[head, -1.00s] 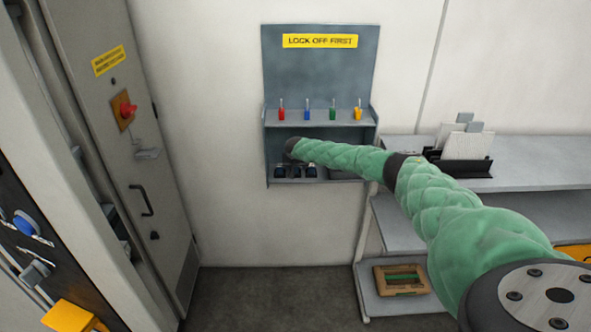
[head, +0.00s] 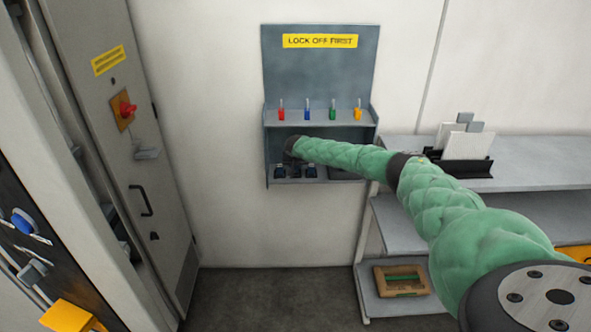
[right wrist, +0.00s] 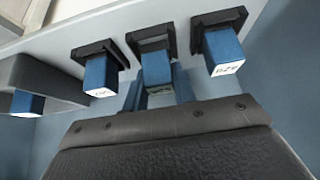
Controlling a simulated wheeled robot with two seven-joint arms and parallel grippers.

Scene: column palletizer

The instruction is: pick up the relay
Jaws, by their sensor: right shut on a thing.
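Several blue relays with black bases show in the right wrist view, one at the left (right wrist: 101,73), one at the right (right wrist: 222,48) and a middle one (right wrist: 157,70). My right gripper (right wrist: 158,88) is shut on the middle relay, its fingers on either side. Whether that relay's base is clear of the shelf, I cannot tell. In the head view my right gripper (head: 293,164) reaches into the lower bay of the grey wall cabinet (head: 318,80), mostly hidden by its wrist. Relays stand on either side of it, left (head: 280,172) and right (head: 311,172). My left gripper is out of view.
Small red, blue, green and yellow padlock-like items, such as the red one (head: 281,113), stand on the cabinet's upper shelf, just above my arm. A shelf rack (head: 400,235) is at the right, below my arm. A tall grey electrical cabinet (head: 120,180) is at the left.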

